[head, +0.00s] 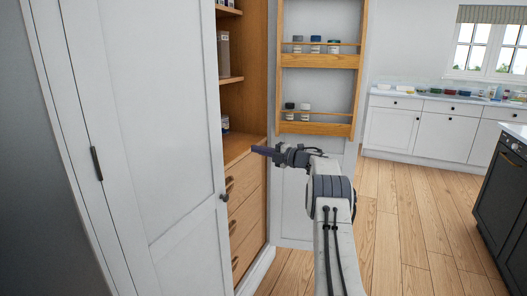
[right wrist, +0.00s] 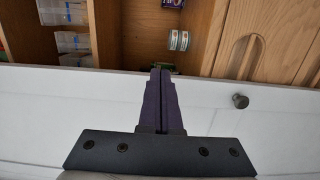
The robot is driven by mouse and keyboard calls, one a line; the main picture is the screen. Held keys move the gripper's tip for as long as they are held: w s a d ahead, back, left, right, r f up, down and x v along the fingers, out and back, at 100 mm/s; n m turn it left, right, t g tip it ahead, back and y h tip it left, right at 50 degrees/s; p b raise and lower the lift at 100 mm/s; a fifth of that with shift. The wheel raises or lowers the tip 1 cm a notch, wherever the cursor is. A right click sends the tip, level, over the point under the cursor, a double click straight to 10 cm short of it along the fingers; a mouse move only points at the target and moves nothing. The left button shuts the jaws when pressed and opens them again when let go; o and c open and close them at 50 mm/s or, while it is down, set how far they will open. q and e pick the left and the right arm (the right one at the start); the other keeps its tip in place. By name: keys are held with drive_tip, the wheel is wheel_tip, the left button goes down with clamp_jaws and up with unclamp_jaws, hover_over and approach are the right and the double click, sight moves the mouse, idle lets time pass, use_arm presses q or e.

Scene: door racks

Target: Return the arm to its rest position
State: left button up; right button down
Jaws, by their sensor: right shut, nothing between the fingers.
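My right arm reaches up from the bottom of the head view. My right gripper (head: 262,150) is at its end, in front of the open cupboard. Its fingers also show in the right wrist view (right wrist: 160,72), shut with nothing between them. In the right wrist view the white door (right wrist: 250,128) lies behind the fingers, with its round dark knob (right wrist: 240,101) to their right. I cannot tell whether the fingers touch anything. My left gripper is not in view.
The white cupboard door (head: 160,130) stands at the left, with a knob (head: 224,197). Wooden drawers (head: 245,205) sit below the cupboard shelf. A wooden door rack (head: 318,128) holds jars on the opened door. White counters (head: 430,125) stand at the back right. Wooden floor (head: 400,230) is clear at the right.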

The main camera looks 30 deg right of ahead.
drive_tip(key=shift+s+d, duration=0.2)
drive_tip(key=shift+d, duration=0.6)
drive_tip(key=w+a+r+m+t+h, duration=0.2)
drive_tip(key=w+a+r+m+h, duration=0.3)
drive_tip(key=m, duration=0.3)
drive_tip(key=s+a+f+m+g+h, duration=0.4)
drive_tip(key=s+a+f+m, duration=0.1)
drive_tip(key=a+m, duration=0.3)
drive_tip(key=s+a+f+m+g, duration=0.2)
drive_tip(key=s+a+f+g, duration=0.3)
drive_tip(key=s, duration=0.7)
drive_tip(key=s+a+f+m+g+y, duration=0.1)
drive_tip(key=s+a+f+m+g, duration=0.2)
drive_tip(key=s+a+f, duration=0.7)
drive_tip(key=s+a+f+m+g, duration=0.1)
drive_tip(key=s+a+m+g, duration=0.15)
drive_tip(key=s, duration=1.25)
drive_tip(key=s+a+r+n+g+y+p, duration=0.1)
drive_tip(key=s+a+r+n+g+p, duration=0.2)
drive_tip(key=s+a+r+n+p, duration=0.4)
drive_tip(key=s+a+r+p, duration=0.3)
drive_tip(key=s+a+r, duration=0.4)
drive_tip(key=r, duration=0.2)
drive_tip(key=shift+s+a+g+p, duration=0.15)
drive_tip(key=shift+s+g+p, duration=0.05)
drive_tip(key=shift+g+p, duration=0.2)
drive_tip(key=shift+n, duration=0.25)
